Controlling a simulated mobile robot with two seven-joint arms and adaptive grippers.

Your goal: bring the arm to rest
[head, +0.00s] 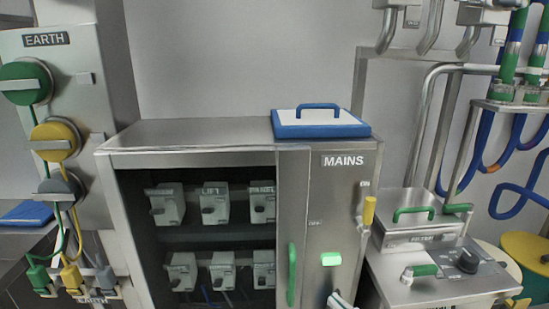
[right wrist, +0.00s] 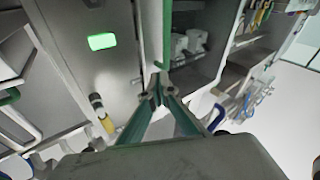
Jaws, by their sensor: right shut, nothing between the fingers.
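My right gripper (head: 340,300) shows only in part at the bottom edge of the head view, in front of the MAINS panel and right of the green door handle (head: 292,275). In the right wrist view the two fingers of my right gripper (right wrist: 158,92) are closed together with nothing between them. The green handle (right wrist: 167,35) shows just beyond the fingertips there; I cannot tell whether they touch. My left gripper is not in view.
The metal cabinet (head: 200,137) has an open front with several grey switches inside. A blue-rimmed lid (head: 320,124) lies on top. A yellow lever (head: 369,211) sticks out at its right side. The EARTH panel (head: 100,60) stands left; a FILTER unit (head: 400,235) and pipes stand right.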

